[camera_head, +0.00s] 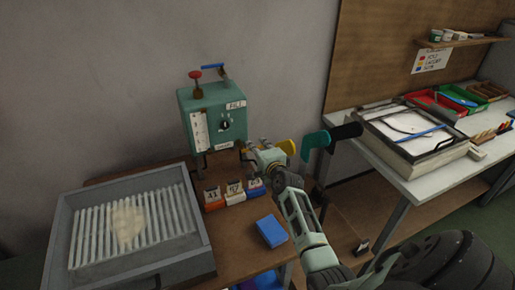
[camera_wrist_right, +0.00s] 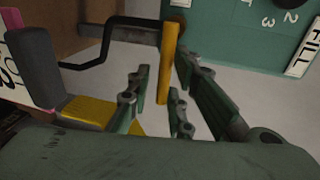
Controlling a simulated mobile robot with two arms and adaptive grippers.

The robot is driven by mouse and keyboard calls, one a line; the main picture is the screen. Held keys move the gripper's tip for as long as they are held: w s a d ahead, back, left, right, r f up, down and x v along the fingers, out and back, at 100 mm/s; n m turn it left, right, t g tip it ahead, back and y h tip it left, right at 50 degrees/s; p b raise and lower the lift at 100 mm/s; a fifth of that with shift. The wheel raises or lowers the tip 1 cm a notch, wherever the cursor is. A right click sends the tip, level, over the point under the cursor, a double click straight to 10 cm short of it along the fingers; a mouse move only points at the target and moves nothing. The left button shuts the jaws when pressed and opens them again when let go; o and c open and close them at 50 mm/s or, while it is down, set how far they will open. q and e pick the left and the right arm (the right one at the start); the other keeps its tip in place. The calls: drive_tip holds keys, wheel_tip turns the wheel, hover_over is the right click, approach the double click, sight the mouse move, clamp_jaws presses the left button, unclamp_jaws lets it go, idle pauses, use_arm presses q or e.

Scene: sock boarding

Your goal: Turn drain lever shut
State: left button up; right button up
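A yellow lever (camera_head: 288,146) shows at the lower right of the green control box (camera_head: 214,115) in the head view. In the right wrist view this lever (camera_wrist_right: 169,60) is a long upright yellow bar on a dark pipe. My right gripper (camera_head: 265,156) is at the box's lower right corner, close to the lever. In the right wrist view its fingers (camera_wrist_right: 160,95) are spread apart, with the lever between them, nearer the right finger. I cannot tell whether they touch. The box also has a red-knobbed lever (camera_head: 195,74) and a blue lever (camera_head: 213,67) on top. My left gripper is not in view.
A grey tray with a ribbed rack (camera_head: 198,225) stands at left. Small coloured card holders (camera_head: 235,196) and a blue block (camera_head: 271,231) lie on the brown table. A teal-and-black item (camera_head: 315,141) is close right of my gripper. A white table (camera_head: 440,182) stands further right.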

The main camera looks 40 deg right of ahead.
drive_tip(key=shift+o, duration=0.6)
drive_tip(key=shift+r, duration=0.1)
drive_tip(key=v, duration=1.2)
drive_tip(key=shift+a, duration=0.1)
